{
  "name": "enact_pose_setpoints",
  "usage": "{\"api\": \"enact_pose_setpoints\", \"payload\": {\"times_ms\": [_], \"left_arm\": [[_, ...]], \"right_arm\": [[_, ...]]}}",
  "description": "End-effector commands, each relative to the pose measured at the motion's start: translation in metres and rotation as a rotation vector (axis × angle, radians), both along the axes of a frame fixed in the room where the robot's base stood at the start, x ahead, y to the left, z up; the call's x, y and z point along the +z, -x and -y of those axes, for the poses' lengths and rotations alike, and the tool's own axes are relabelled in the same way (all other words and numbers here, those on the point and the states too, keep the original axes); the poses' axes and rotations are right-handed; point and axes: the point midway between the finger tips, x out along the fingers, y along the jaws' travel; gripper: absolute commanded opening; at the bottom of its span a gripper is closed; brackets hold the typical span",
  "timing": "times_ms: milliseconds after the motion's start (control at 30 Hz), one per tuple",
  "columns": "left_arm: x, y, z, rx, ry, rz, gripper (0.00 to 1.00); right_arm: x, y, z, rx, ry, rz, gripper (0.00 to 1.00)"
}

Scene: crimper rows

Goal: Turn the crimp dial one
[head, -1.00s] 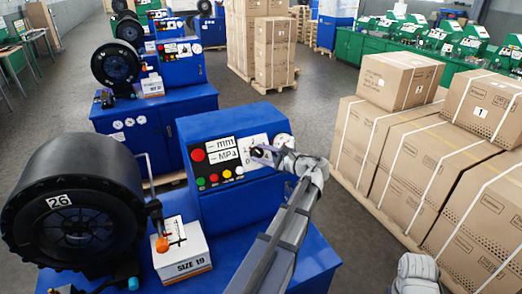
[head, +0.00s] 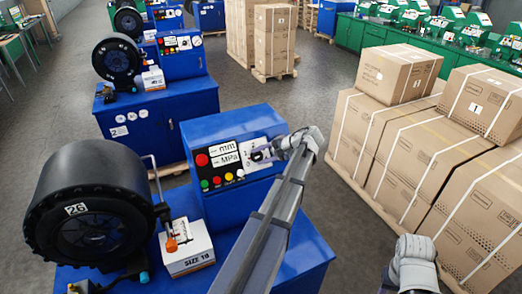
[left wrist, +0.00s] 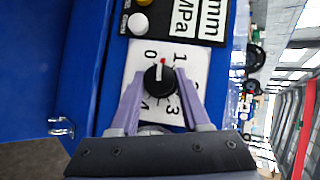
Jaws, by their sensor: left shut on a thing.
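The crimp dial (left wrist: 158,80) is a round black knob with a white line, on a white plate (left wrist: 140,62) numbered 0, 1, 3 and 4 where I can read it. A red mark shows at the knob's edge, between 0 and 1. My left gripper (left wrist: 156,84) has its two purple fingers on either side of the knob, shut on it. In the head view my left gripper (head: 265,152) reaches the dial plate on the blue control box (head: 215,128); the fingers partly hide the knob.
The panel has a red button (head: 201,160), smaller coloured buttons and mm and MPa displays. A black crimper head (head: 90,210) marked 26 and a white SIZE box (head: 187,248) stand left. Strapped cartons (head: 430,155) stand right across an open floor aisle.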

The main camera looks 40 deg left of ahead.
Motion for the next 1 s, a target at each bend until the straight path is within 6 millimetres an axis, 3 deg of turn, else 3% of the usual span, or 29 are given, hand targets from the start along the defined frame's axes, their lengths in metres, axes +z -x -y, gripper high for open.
{"api": "enact_pose_setpoints", "payload": {"times_ms": [100,400,1000], "left_arm": [[0.005,0.0,-0.001,0.058,0.041,0.076,0.0],[0.003,0.001,-0.001,0.178,0.125,0.236,0.0],[0.001,0.002,-0.001,0.262,0.186,0.348,0.0]], "right_arm": [[0.015,0.0,0.0,0.001,0.0,-0.001,0.5],[0.034,0.0,0.0,0.003,0.001,-0.002,0.5],[0.044,0.0,0.0,0.005,0.001,-0.002,0.5]]}}
